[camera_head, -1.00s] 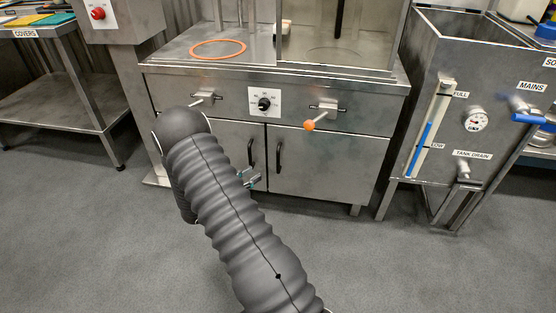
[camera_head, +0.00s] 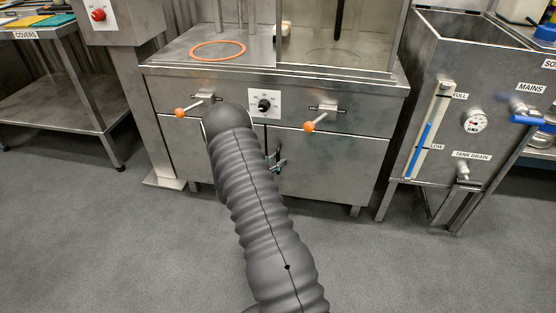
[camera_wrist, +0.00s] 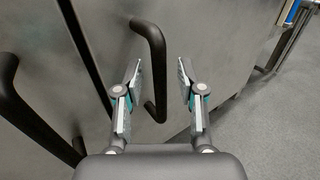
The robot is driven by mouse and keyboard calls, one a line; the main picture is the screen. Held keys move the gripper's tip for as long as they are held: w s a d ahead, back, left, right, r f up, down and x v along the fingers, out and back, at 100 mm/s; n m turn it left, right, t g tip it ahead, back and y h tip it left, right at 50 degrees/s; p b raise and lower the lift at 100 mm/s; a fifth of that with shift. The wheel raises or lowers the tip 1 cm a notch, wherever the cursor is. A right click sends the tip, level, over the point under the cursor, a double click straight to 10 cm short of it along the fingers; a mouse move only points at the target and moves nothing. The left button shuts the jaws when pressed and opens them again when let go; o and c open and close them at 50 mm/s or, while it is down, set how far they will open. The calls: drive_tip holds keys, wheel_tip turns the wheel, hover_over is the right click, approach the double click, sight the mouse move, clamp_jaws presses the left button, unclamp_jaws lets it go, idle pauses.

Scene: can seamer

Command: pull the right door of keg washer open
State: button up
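The keg washer's right door (camera_head: 335,168) is shut, a flat steel panel below the counter; it also fills the middle of the wrist view (camera_wrist: 215,50). Its black bar handle (camera_wrist: 155,65) stands near the door's left edge. In the wrist view my gripper (camera_wrist: 160,72) is open, with one finger on each side of the handle's lower part. I cannot tell whether either finger touches it.
The left door's black handle (camera_wrist: 25,110) is close by at the left of the wrist view. Orange-knobbed levers (camera_head: 309,126) and a dial (camera_head: 264,105) sit above the doors. A steel tank (camera_head: 440,110) stands at the right. The grey floor in front is clear.

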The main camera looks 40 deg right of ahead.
drive_tip(key=shift+w+d, duration=0.1)
drive_tip(key=shift+d, duration=0.4)
clamp_jaws()
